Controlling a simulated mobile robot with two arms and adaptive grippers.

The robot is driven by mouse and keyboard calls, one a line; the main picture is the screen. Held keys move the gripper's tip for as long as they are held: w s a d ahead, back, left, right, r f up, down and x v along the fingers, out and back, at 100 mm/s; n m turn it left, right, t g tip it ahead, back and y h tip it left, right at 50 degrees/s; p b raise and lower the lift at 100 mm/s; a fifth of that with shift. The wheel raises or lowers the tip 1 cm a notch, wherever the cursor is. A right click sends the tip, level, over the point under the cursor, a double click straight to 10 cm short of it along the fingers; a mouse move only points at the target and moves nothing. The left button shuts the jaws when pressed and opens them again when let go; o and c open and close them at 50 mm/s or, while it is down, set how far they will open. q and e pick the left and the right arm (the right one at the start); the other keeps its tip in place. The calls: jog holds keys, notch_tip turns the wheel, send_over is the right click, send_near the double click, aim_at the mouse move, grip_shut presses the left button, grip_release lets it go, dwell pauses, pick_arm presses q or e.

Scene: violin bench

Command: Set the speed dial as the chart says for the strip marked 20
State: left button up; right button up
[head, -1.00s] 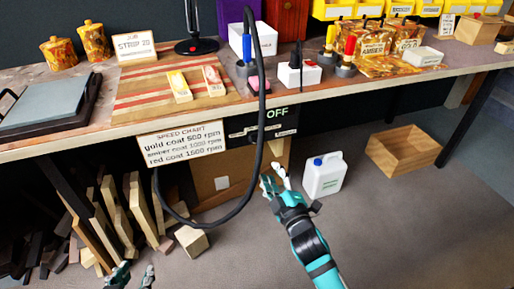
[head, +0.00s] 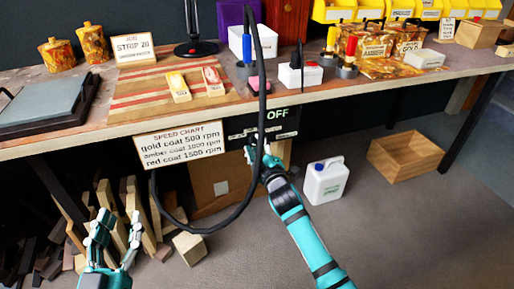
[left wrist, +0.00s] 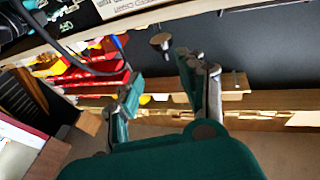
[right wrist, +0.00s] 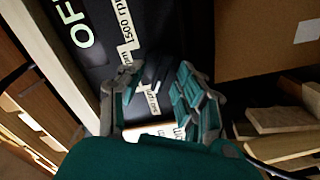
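The speed chart (head: 180,146) hangs on the bench front; it reads gold coat 500 rpm, amber coat 1000 rpm, red coat 1500 rpm. A card (head: 133,47) reading STRIP 20 stands at the back of the striped board. The black speed panel (head: 285,127) under the bench edge shows OFF; a 1500 rpm label (right wrist: 126,25) is readable in the right wrist view. My right gripper (head: 260,152) is at the panel, fingers apart, with a dark part, perhaps the dial (right wrist: 153,72), between or beyond them. Contact is unclear. My left gripper (head: 113,232) is open and empty, low at left.
A black cable (head: 262,80) hangs in front of the panel. A white jug (head: 325,182) and a wooden crate (head: 405,158) stand on the floor.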

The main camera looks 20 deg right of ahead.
jog(key=shift+c, duration=0.3)
grip_shut()
